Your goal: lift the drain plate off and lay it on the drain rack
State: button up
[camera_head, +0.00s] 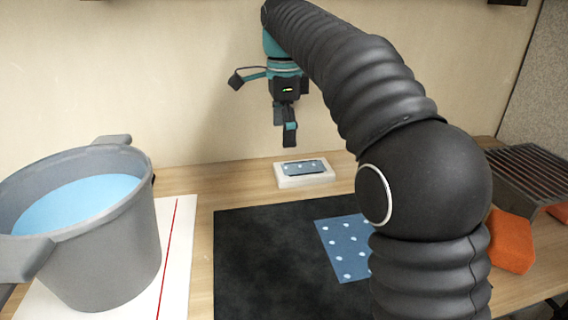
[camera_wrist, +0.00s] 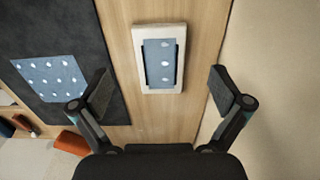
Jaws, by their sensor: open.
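A small blue plate with white dots (camera_head: 303,167) lies in a shallow white tray (camera_head: 318,180) near the wall; I take it for the drain plate, though I cannot tell for sure. In the wrist view the blue plate (camera_wrist: 160,62) sits inside the white tray (camera_wrist: 140,50), ahead of and between my fingers. My gripper (camera_head: 285,130) is open and empty above the tray, touching nothing; its fingers stand wide apart in the wrist view (camera_wrist: 160,92). A dark slatted rack (camera_head: 538,168), apparently the drain rack, stands at the far right, partly behind my arm.
A grey pot (camera_head: 105,258) of light blue liquid stands at left on a white board (camera_head: 178,275) with a red line. A black mat (camera_head: 265,265) carries a blue dotted sheet (camera_head: 340,240), partly hidden by my arm. An orange block (camera_head: 511,240) lies before the rack.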

aim_at(284, 170)
notch_tip(284, 170, down, 9)
jog(key=shift+r+b, duration=0.1)
jog(key=shift+b, duration=0.65)
jog(key=shift+c, duration=0.3)
jog(key=c, duration=1.1)
jog(key=shift+r, duration=0.1)
jog(key=shift+r+p, duration=0.75)
jog(key=shift+r, duration=0.35)
jog(key=shift+r, duration=2)
